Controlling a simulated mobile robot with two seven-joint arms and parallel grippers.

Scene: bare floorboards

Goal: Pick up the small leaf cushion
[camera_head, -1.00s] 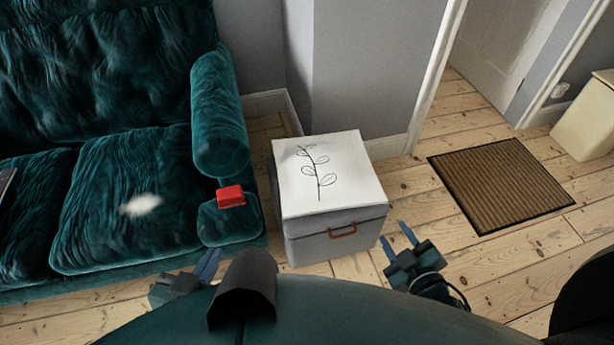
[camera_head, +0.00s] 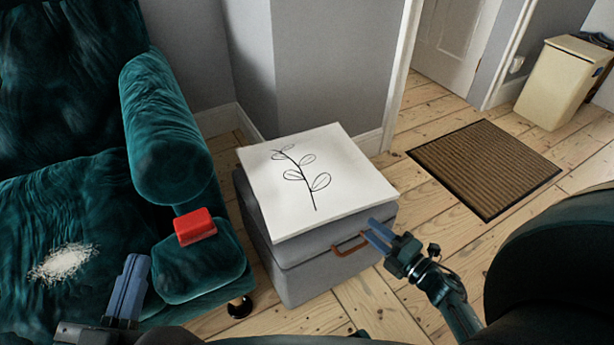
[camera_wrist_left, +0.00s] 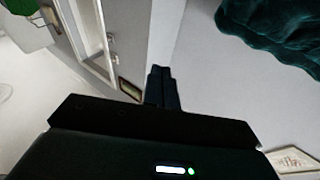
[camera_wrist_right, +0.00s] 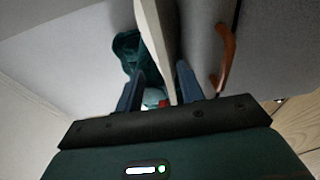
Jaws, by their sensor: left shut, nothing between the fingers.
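The small leaf cushion (camera_head: 317,182) is a thin white square with a black leaf sprig drawn on it. It lies flat on a grey box (camera_head: 310,275). My right gripper (camera_head: 371,232) is at the cushion's near right side, by the box's brown handle (camera_head: 349,246). In the right wrist view the fingers (camera_wrist_right: 156,75) are apart, and the cushion's pale edge (camera_wrist_right: 155,40) runs between them; contact cannot be told. My left gripper (camera_head: 136,260) is shut and empty in front of the sofa, away from the cushion; its closed fingers show in the left wrist view (camera_wrist_left: 160,72).
A green velvet sofa (camera_head: 165,140) stands left of the box. A red block (camera_head: 195,226) sits on its arm front, and a white fluffy patch (camera_head: 63,263) lies on its seat. A brown doormat (camera_head: 484,168) and a cream bin (camera_head: 562,85) are at right. Floorboards between are clear.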

